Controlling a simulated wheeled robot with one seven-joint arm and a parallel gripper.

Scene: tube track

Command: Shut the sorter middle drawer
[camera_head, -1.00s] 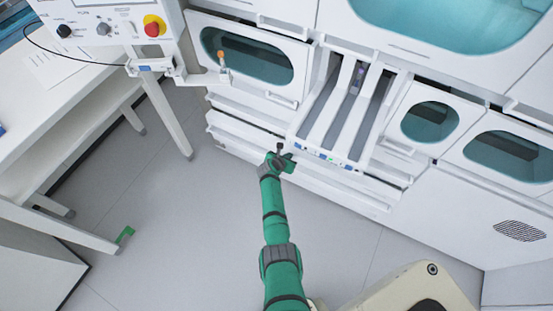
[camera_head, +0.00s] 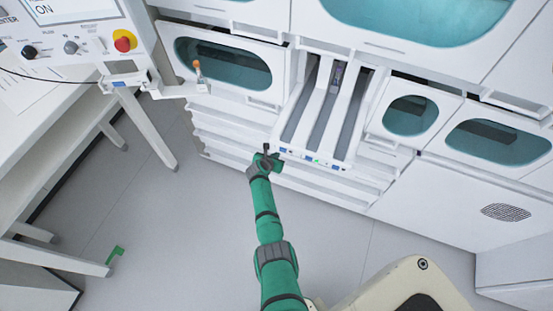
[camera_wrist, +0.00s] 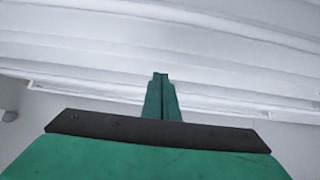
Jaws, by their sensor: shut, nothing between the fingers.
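The sorter (camera_head: 435,205) is a white cabinet with low, wide drawer fronts (camera_head: 225,140) stacked like steps below its windows. The middle front lies among these bands and looks nearly in line with its neighbours; whether it is fully flush I cannot tell. My gripper (camera_head: 266,156) is at the drawer fronts, just left of the tray's front end. In the wrist view my green fingers (camera_wrist: 161,78) are together, empty, and point at the white drawer bands (camera_wrist: 200,60). Whether they touch a front I cannot tell. My arm hides part of the lowest fronts.
A white tray with grey lanes (camera_head: 322,115) juts out above the drawers, close to the right of my gripper. A control panel with a red knob (camera_head: 123,42) and a white table (camera_head: 50,150) stand at the left.

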